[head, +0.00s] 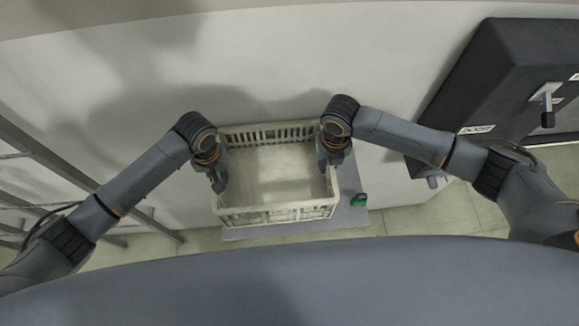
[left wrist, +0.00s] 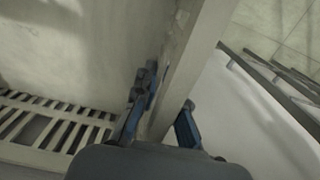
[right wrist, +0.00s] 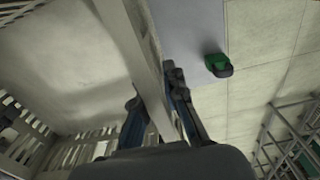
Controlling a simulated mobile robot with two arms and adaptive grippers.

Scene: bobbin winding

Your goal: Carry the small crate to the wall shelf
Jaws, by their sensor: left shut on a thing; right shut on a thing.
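The small crate (head: 277,212) is cream-coloured with slatted walls, and its inside looks empty. In the head view it is in the middle, over or on a grey shelf (head: 300,229) against the pale wall; I cannot tell if it touches. My left gripper (head: 218,182) is shut on the crate's left wall, which also shows between the fingers in the left wrist view (left wrist: 172,95). My right gripper (head: 330,158) is shut on the right wall, which shows between the fingers in the right wrist view (right wrist: 146,75).
A green and black object (head: 358,200) sits on the grey surface just right of the crate. A dark cabinet (head: 500,75) with a handle is at the right. A metal rack (head: 40,155) stands at the left. Tiled floor (head: 430,215) shows below.

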